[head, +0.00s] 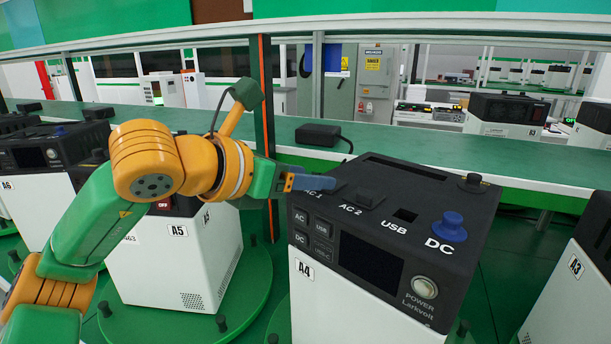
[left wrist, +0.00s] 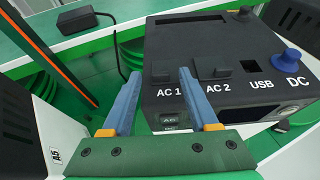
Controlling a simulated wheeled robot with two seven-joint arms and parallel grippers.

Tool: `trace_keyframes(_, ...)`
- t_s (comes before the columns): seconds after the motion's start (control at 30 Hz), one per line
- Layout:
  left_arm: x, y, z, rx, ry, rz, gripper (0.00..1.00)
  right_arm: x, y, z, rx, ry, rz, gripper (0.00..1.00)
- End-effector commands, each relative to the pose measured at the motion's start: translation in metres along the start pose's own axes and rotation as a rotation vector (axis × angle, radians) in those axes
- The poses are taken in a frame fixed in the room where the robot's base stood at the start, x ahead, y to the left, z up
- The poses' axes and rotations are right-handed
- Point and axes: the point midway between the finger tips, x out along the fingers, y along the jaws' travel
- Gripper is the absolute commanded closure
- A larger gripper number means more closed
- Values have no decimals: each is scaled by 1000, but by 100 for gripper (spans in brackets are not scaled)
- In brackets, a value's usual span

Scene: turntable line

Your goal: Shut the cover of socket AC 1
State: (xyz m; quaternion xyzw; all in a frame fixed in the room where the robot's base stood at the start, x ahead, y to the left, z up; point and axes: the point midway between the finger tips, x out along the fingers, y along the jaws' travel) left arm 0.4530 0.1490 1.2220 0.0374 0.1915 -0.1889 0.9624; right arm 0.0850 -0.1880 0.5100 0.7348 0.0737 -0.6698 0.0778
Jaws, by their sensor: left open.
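The black power station marked A4 (head: 365,262) stands below and right of my left gripper (head: 312,182). Its top carries the label AC 1, partly covered by my blue finger in the head view. In the left wrist view, the dark AC 1 socket area (left wrist: 162,72) lies beyond the gap between the fingertips. I cannot tell how far its cover stands open. My left gripper also shows in the left wrist view (left wrist: 159,73), with its two blue fingers apart and nothing between them. My right gripper is not in view.
Beside AC 1 are the AC 2 cover (head: 368,199), the USB port (head: 405,215) and a blue DC knob (head: 449,226). A black adapter (head: 318,135) with a cable lies on the green bench behind. Unit A5 (head: 183,262) stands left, unit A3 (head: 570,290) right.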

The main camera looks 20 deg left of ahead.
Motion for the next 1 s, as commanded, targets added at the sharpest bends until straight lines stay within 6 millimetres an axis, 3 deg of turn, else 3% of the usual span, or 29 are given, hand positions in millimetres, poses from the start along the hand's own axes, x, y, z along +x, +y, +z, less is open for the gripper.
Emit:
trace_keyframes(0.13, -8, 0, -1, -1, -2, 1, 40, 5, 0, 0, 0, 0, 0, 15)
trace_keyframes(0.3, -45, 0, -2, 1, -6, 2, 40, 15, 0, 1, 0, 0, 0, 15)
trace_keyframes(0.47, -68, 0, -1, 0, -3, 1, 40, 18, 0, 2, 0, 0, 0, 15)
trace_keyframes(1.0, -72, 0, 0, 0, -1, 0, 40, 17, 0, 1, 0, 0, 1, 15)
